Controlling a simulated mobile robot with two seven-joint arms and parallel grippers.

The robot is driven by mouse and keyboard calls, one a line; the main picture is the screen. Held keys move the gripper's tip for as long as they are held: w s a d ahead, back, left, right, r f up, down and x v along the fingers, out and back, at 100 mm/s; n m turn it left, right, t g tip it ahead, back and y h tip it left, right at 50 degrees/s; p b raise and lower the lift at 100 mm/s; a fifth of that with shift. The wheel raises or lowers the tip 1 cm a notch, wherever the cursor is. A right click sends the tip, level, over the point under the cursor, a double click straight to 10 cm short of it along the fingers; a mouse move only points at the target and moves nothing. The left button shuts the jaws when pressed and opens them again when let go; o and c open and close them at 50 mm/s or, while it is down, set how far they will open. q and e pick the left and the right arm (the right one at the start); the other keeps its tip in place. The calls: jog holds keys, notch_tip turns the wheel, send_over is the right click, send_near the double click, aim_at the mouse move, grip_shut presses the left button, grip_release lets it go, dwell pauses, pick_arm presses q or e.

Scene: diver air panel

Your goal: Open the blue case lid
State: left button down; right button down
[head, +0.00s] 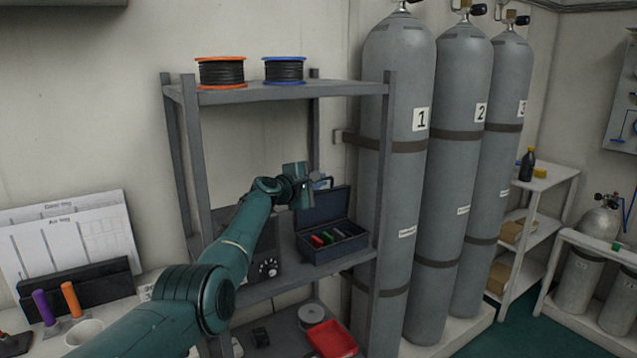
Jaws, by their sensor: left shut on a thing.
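The dark blue case (335,247) sits on the middle shelf of the grey rack. Its lid (325,210) stands raised at the back, and the inside shows red and green items and several dark compartments. A handle (322,183) shows at the lid's top edge. My left gripper (308,183) is at the top left of the lid, shut on the lid at its edge or handle. The fingertips are small and partly hidden, so the exact grip spot cannot be told. My right gripper is not in view.
The grey rack (285,93) has an upper shelf with an orange spool (221,72) and a blue spool (284,70). A dark box with knobs (266,268) stands left of the case behind my arm. A red tray (331,340) lies below. Tall cylinders (398,200) stand close on the right.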

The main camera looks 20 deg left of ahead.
pick_arm(q)
jog(key=shift+a+f, duration=0.1)
jog(key=shift+a, duration=0.05)
jog(key=c, duration=1.5)
grip_release()
jog(key=shift+c, duration=0.2)
jog(key=shift+r, duration=0.2)
